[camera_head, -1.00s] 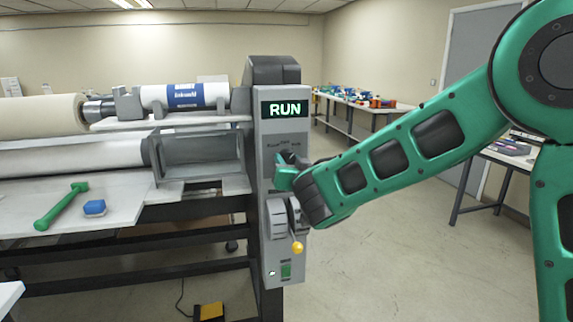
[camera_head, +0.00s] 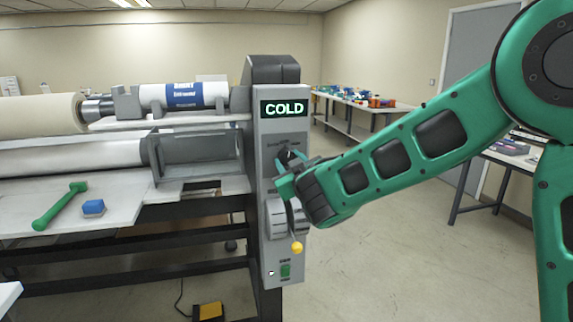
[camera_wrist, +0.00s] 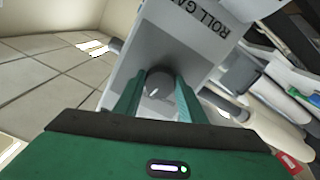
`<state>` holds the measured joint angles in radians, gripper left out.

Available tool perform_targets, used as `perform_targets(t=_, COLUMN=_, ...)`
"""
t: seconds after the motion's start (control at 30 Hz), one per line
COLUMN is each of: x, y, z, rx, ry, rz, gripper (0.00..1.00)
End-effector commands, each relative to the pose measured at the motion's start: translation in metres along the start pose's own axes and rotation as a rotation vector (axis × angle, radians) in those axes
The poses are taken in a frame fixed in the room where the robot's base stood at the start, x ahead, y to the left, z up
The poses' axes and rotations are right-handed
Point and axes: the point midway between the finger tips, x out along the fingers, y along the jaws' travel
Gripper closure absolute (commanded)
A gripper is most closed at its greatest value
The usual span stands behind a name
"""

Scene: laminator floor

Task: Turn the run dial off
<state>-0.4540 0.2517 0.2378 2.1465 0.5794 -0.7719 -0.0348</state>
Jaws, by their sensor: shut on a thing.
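The run dial is a dark round knob (camera_wrist: 160,82) on the grey control panel (camera_head: 270,190); in the head view its dark edge (camera_head: 285,156) shows just above my fingers. My gripper (camera_head: 284,170) reaches it from the right, and in the wrist view its two green fingers (camera_wrist: 158,98) stand on either side of the knob, shut on it. The display (camera_head: 284,108) above the dial reads COLD in green letters. My fingers hide part of the knob and its markings, so its pointer position is unclear.
Below the dial are a grey handwheel with a yellow-knobbed handle (camera_head: 297,248) and a green switch (camera_head: 285,270). A green tool (camera_head: 60,206) and a blue block (camera_head: 93,208) lie on the laminator table at left. A yellow foot pedal (camera_head: 209,311) is on the floor.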

Motion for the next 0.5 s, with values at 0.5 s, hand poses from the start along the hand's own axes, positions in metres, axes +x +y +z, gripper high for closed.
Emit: perform_targets(t=0.5, x=-0.001, y=-0.0008, z=0.0021, rx=-0.194, ry=-0.004, rz=-0.003, gripper=0.86)
